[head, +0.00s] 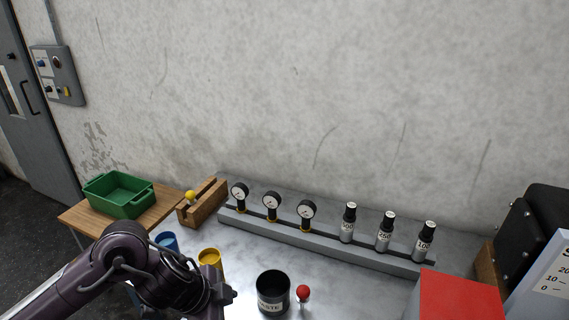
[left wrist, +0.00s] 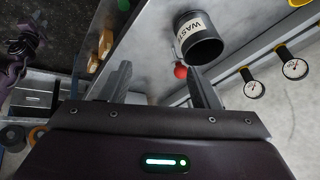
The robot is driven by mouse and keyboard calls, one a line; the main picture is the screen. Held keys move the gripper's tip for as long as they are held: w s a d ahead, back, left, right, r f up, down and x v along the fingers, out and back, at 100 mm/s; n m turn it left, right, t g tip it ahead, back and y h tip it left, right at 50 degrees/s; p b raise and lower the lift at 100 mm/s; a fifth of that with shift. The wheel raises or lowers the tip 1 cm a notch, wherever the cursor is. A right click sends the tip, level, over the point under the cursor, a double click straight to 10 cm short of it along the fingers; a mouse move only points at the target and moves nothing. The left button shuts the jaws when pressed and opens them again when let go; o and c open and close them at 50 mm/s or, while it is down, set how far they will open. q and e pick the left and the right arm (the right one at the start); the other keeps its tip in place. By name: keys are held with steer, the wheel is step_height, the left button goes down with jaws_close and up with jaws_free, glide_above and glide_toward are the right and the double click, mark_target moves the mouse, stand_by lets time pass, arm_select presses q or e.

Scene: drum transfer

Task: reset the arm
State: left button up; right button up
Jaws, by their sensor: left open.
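My left arm reaches in from the lower left in the head view. Its gripper (left wrist: 160,88) is open in the left wrist view, with bare surface between its two fingers. It holds nothing. A black cup labelled WASTE (head: 272,292) stands on the metal table (head: 350,275), and it also shows beyond the fingers in the left wrist view (left wrist: 203,48). A red ball-topped knob (head: 303,292) is just right of the cup. My right gripper is not in view.
A grey rail (head: 300,239) along the wall holds three gauges (head: 272,203) and three labelled dark-capped bottles (head: 385,232). Blue (head: 168,243) and yellow (head: 210,258) cups are near my arm. A green bin (head: 120,205) is at left, a red box (head: 458,298) at right.

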arm_select(q)
steer(key=d+r+n+t+h, duration=0.25)
steer(key=d+t, duration=0.25)
steer(key=d, duration=0.5)
steer(key=s+a+f+n+g+y, duration=0.35)
steer(key=s+a+n, duration=0.25)
steer(key=a, duration=0.3)
steer(key=s+a+f+n+g+y, duration=0.25)
steer(key=s+a+f+n, duration=0.3)
steer(key=a, duration=0.35)
step_height(320, 180, down, 28)
steer(key=s+r, duration=0.1)
steer(key=s+a+f+g, duration=0.1)
steer(key=s+a+f, duration=0.2)
steer(key=s+f, duration=1.7)
steer(key=shift+s+f+y, duration=0.4)
steer(key=shift+y, duration=0.05)
